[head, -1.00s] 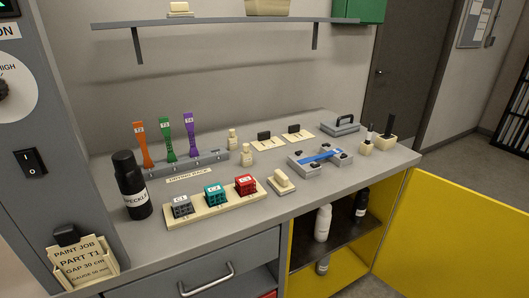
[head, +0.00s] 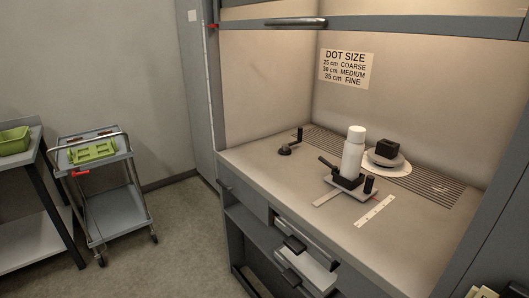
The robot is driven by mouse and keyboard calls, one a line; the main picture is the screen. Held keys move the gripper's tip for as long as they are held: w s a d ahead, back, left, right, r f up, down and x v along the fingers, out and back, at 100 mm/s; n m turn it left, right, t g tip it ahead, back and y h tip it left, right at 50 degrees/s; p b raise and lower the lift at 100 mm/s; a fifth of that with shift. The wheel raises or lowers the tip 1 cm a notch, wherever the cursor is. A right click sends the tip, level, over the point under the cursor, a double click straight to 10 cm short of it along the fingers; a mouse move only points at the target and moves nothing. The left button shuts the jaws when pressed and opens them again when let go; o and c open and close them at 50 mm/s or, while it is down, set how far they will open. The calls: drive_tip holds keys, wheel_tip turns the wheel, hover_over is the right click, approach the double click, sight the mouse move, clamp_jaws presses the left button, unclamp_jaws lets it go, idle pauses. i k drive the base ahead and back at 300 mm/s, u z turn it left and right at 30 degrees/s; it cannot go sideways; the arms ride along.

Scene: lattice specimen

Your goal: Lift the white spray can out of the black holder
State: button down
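The white spray can (head: 353,152) stands upright in the black holder (head: 347,181) on the booth's worktop. The holder wraps the can's lower end and sits on a small pale plate, with a black handle sticking out to the left and a short black knob (head: 369,185) at the right. The can's bottom is hidden by the holder. My gripper is not in view.
Behind the can, a black block (head: 387,148) sits on a round turntable (head: 385,159). A black crank (head: 291,144) is at the left, a white ruler strip (head: 374,210) in front. A raised sash with a bar handle (head: 295,22) hangs above. A trolley (head: 100,185) stands left.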

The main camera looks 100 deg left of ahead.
sight(353, 153)
drive_tip(key=u, duration=4.5)
drive_tip(key=i, duration=1.95)
drive_tip(key=z, duration=3.6)
